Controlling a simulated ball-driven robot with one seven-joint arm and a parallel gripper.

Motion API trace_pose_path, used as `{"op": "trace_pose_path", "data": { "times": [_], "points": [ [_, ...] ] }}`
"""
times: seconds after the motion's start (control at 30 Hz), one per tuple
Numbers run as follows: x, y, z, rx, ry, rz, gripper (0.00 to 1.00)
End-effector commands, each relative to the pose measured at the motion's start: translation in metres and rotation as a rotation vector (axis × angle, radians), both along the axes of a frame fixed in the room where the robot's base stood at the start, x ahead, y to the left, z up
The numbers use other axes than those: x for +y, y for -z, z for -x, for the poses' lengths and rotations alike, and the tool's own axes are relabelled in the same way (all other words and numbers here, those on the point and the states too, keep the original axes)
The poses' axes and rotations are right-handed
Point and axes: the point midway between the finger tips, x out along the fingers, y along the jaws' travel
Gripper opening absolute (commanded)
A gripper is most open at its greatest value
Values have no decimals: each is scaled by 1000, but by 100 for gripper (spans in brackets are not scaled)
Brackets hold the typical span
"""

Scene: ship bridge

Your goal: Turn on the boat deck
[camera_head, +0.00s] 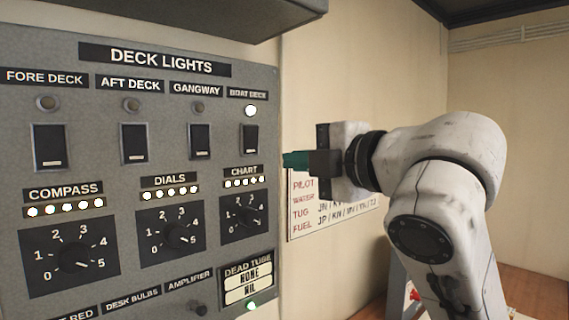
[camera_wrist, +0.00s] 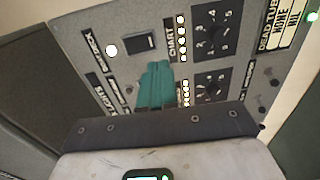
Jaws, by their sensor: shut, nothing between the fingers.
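The grey DECK LIGHTS panel (camera_head: 92,185) fills the left of the head view. The BOAT DECK switch (camera_head: 250,139) is a dark rocker at the right end of the switch row. The round lamp (camera_head: 250,110) above it is lit white. The switch (camera_wrist: 139,42) and its lit lamp (camera_wrist: 112,50) also show in the wrist view. My gripper (camera_head: 294,160) has teal fingers, shut and empty, just right of the panel's edge in the head view. In the wrist view, the fingertips (camera_wrist: 153,66) show below the switch; I cannot tell the exact gap.
The FORE DECK (camera_head: 49,147), AFT DECK (camera_head: 134,143) and GANGWAY (camera_head: 200,141) switches stand to the left, their lamps unlit. Dials for COMPASS, DIALS and CHART (camera_head: 247,218) sit below. A grey box (camera_head: 220,12) overhangs the panel. A notice (camera_head: 310,210) hangs behind my gripper.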

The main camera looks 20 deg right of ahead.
Motion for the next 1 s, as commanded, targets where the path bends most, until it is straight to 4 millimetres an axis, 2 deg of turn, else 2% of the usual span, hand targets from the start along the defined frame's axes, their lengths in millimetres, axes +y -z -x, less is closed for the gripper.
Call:
{"op": "trace_pose_path", "data": {
  "times": [0.13, 0.3, 1.0],
  "points": [
    [-8, 5, 23, -5, 1, 2, 0],
    [-13, 6, 38, -1, 1, 1, 0],
    [-14, 5, 42, -1, 0, 1, 0]
  ]
}}
